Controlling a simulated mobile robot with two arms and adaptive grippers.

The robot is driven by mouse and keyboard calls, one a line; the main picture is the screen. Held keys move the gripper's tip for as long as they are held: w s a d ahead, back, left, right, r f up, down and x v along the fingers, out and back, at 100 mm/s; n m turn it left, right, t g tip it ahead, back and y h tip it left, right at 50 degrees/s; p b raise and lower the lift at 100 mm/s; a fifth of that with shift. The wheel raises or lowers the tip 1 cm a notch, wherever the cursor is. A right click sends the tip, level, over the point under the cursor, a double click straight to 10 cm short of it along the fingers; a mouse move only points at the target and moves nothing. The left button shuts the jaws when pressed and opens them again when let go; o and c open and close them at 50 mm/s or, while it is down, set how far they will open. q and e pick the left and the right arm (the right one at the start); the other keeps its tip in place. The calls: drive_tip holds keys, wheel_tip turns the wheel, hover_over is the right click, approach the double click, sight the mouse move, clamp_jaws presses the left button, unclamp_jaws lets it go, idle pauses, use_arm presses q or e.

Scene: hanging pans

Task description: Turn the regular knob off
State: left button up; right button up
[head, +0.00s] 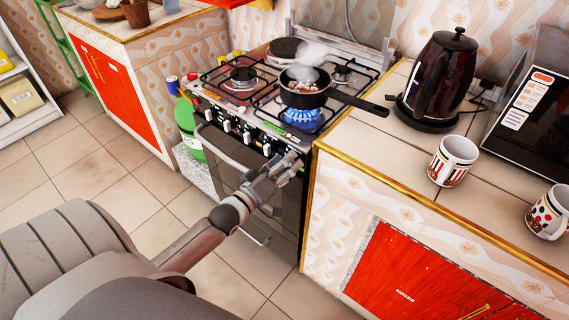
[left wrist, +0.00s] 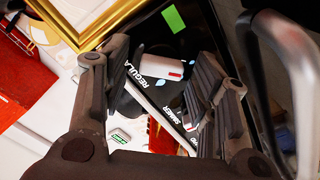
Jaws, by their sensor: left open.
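The stove (head: 230,145) stands in the middle of the head view, with a row of white knobs (head: 237,132) along its front panel. A blue flame (head: 302,115) burns under a dark pan (head: 304,93) on the front right burner. My left gripper (head: 290,163) is at the right end of the panel and hides part of it. In the left wrist view, a white knob with a red mark (left wrist: 160,66) sits beside a label reading "REGULA". My left gripper (left wrist: 152,68) is open, with one finger on either side of this knob. I cannot tell whether they touch it.
An oven handle (head: 228,152) runs below the knobs. The right counter (head: 375,150) holds a black kettle (head: 438,75), two mugs (head: 453,160) and a microwave (head: 535,105). A green bottle (head: 187,125) stands left of the stove. The tiled floor (head: 110,165) at left is clear.

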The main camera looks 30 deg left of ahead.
drive_tip(key=shift+a, duration=0.25)
use_arm(q)
drive_tip(key=shift+c, duration=0.6)
drive_tip(key=c, duration=0.9)
